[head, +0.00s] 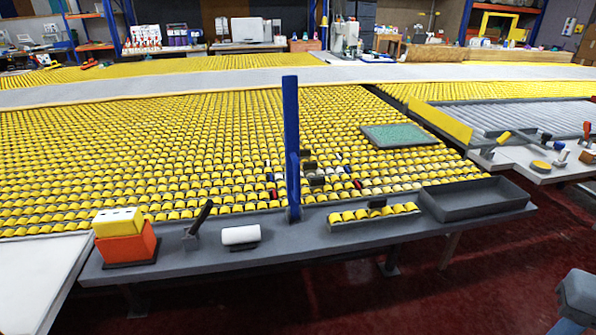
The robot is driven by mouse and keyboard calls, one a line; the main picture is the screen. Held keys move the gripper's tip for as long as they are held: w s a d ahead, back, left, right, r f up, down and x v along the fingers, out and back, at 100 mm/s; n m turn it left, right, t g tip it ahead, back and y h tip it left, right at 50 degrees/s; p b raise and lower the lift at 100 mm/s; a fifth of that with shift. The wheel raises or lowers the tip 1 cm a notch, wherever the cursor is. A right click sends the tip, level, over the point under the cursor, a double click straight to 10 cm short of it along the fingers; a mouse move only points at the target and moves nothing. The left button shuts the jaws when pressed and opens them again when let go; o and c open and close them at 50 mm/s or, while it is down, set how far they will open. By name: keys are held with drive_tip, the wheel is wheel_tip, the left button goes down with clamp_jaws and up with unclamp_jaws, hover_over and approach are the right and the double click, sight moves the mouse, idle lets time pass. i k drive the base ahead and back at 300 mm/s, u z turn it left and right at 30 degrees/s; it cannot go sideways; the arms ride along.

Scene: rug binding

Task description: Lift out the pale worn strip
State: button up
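A conveyor bed of yellow rollers (130,150) fills the middle of the head view. Behind the front bench, a small patch of the bed has gaps with dark, red and whitish pieces among the yellow ones. Some pieces there look paler, but they are too small for me to tell which is the pale worn strip. A white roll (240,235) lies on the grey bench (330,238). A row of yellow rollers sits in a shallow holder (372,214) on the bench.
A tall blue post (291,140) rises from the bench in front of the bed. An orange and yellow box (125,238) and a dark tilted piece (198,220) stand left. An empty dark tray (475,200) sits right. A green panel (398,135) lies on the bed.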

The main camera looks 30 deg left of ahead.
sight(310, 168)
drive_tip(key=u, duration=0.5)
drive_tip(key=i, duration=0.6)
drive_tip(key=u, duration=0.7)
